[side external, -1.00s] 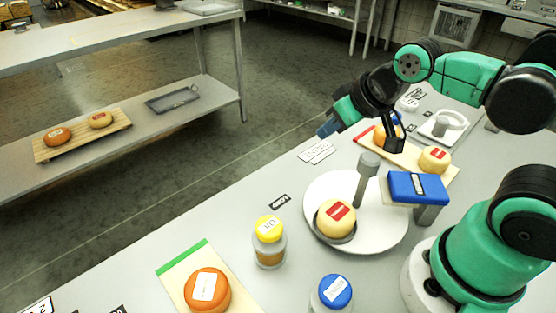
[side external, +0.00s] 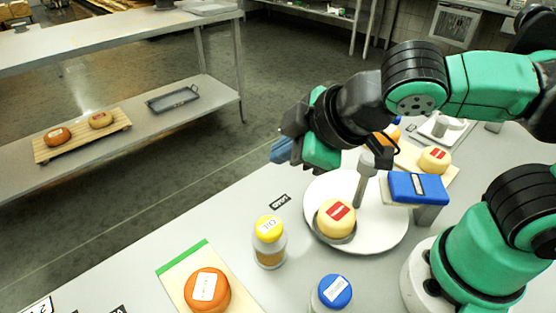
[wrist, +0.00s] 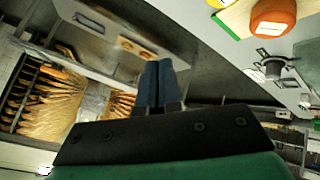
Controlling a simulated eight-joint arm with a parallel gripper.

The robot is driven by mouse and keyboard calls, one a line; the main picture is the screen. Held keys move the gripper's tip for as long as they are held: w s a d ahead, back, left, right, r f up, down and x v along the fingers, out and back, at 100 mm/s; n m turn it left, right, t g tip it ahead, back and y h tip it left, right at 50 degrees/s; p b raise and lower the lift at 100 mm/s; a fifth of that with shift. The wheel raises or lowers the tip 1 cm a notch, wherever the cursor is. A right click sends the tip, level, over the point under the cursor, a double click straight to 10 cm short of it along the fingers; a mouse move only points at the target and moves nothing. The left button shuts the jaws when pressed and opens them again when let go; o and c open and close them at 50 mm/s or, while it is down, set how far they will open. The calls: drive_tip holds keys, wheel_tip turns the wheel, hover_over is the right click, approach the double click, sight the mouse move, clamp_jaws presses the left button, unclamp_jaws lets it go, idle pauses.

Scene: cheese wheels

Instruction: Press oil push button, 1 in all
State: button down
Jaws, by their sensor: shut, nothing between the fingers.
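A jar with a yellow top (side external: 269,228) stands on the table in the side view, left of the white round plate. Its label appears to read OIL, and it holds something amber. Nothing touches it. My gripper (side external: 282,150) is above the table's far edge, higher in the picture than the jar and apart from it. Its blue fingers also show in the wrist view (wrist: 160,82), pressed together with nothing between them.
A white plate (side external: 385,235) bears a yellow cheese (side external: 336,217) and a grey post. A blue block (side external: 418,187) stands right of it. A jar with a blue top (side external: 335,291) is nearest the camera. An orange cheese (side external: 207,290) lies on a green-striped board (side external: 183,257).

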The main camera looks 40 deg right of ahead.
sight(274, 227)
drive_tip(key=shift+s+a+r+n+t+y, duration=0.15)
drive_tip(key=shift+s+a+r+n, duration=0.1)
drive_tip(key=shift+a+n, duration=0.2)
drive_tip(key=shift+s+a+r+n+t+y, duration=0.1)
drive_tip(key=shift+s+a+r+n+y, duration=0.1)
drive_tip(key=shift+a+n, duration=0.25)
drive_tip(key=shift+s+a+r+n+t+y, duration=0.1)
drive_tip(key=shift+s+a+r+n+y, duration=0.15)
drive_tip(key=shift+a, duration=0.35)
drive_tip(key=shift+f, duration=0.1)
drive_tip(key=shift+f, duration=4.35)
drive_tip(key=shift+f, duration=0.45)
drive_tip(key=shift+r, duration=0.45)
drive_tip(key=shift+r, duration=0.1)
